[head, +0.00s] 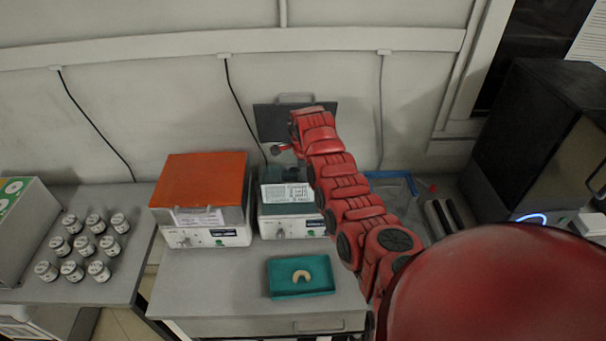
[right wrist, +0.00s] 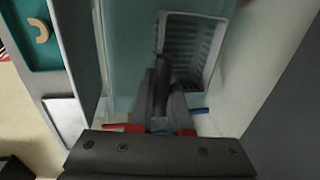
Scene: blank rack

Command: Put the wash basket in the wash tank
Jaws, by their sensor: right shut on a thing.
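The wash basket (head: 287,194), pale with a slatted grid, shows over the opening of the wash tank (head: 292,228), a white-fronted unit with a dark lid (head: 258,122) raised behind it. I cannot tell how deep the basket sits. In the right wrist view the basket (right wrist: 192,48) lies just beyond the fingers, against the teal tank interior (right wrist: 130,55). My right gripper (head: 285,172) reaches down at the tank from behind. My left gripper is out of view.
A unit with an orange lid (head: 203,180) stands left of the tank. A teal tray (head: 283,291) with a pale curved piece lies in front. Several small jars (head: 85,243) stand on the left table.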

